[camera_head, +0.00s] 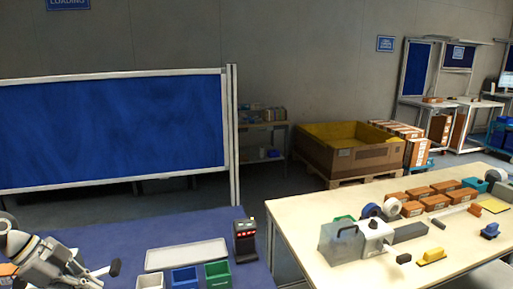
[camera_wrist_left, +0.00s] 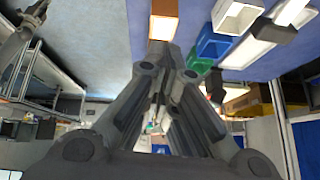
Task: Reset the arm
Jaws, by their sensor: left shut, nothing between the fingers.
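My left gripper (camera_head: 108,270) is at the lower left of the head view, above the near edge of the blue-topped table (camera_head: 120,245). Its fingers also show in the left wrist view (camera_wrist_left: 167,62). They are closed together with nothing held between them. A black scanner-like device (camera_head: 245,241) with red lights stands upright at the table's right edge, apart from the gripper. A brown box (camera_wrist_left: 163,22) shows beyond the fingertips in the left wrist view. My right gripper is not seen.
A white tray (camera_head: 187,255) lies on the blue table. White (camera_head: 150,281), blue (camera_head: 184,279) and green (camera_head: 217,275) bins stand before it. To the right, a pale table (camera_head: 305,225) carries several brown boxes, tape rolls and a grey machine (camera_head: 350,242). A blue partition (camera_head: 110,130) stands behind.

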